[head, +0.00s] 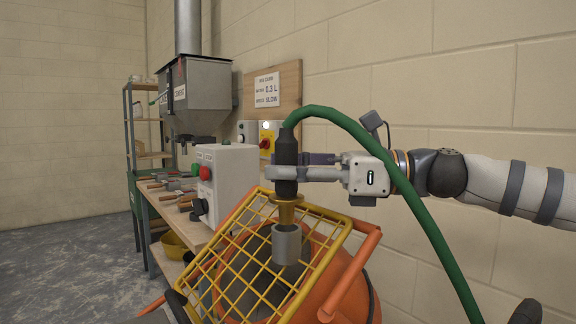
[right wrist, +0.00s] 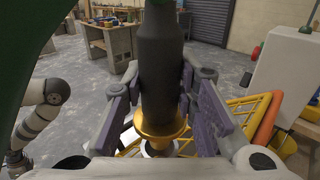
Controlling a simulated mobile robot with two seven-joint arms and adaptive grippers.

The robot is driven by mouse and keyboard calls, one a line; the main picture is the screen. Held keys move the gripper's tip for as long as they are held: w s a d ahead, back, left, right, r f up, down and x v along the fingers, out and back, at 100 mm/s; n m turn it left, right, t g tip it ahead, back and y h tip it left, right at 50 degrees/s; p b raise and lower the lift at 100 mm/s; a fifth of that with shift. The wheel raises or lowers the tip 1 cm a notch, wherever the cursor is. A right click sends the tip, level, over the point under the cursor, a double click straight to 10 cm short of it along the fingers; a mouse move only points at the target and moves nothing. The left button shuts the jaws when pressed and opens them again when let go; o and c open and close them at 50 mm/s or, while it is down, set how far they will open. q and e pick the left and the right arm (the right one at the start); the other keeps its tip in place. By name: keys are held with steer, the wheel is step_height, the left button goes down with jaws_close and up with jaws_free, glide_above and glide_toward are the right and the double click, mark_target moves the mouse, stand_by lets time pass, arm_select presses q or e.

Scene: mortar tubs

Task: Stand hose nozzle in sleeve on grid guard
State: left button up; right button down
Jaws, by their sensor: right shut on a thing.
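My right gripper (head: 276,173) is shut around the black body of the hose nozzle (head: 285,150), which is upright with its brass end down. The green hose (head: 330,112) arches from its top. The grey sleeve (head: 287,246) stands on the yellow grid guard (head: 239,255). The brass tip meets the sleeve's open top in the head view; how deep it sits inside I cannot tell. The right wrist view shows the nozzle (right wrist: 160,70) between the finger pads and part of the sleeve (right wrist: 157,150) below the brass collar.
The tilted guard covers an orange mixer drum (head: 345,262). A grey control box (head: 226,180) stands close to its left, on a bench (head: 168,207) with several tools. The block wall (head: 450,90) is behind my right arm. The hose hangs down across that arm.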

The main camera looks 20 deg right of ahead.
steer(key=shift+f, duration=0.1)
stand_by(0.4)
steer(key=shift+f, duration=0.95)
steer(key=shift+f, duration=0.15)
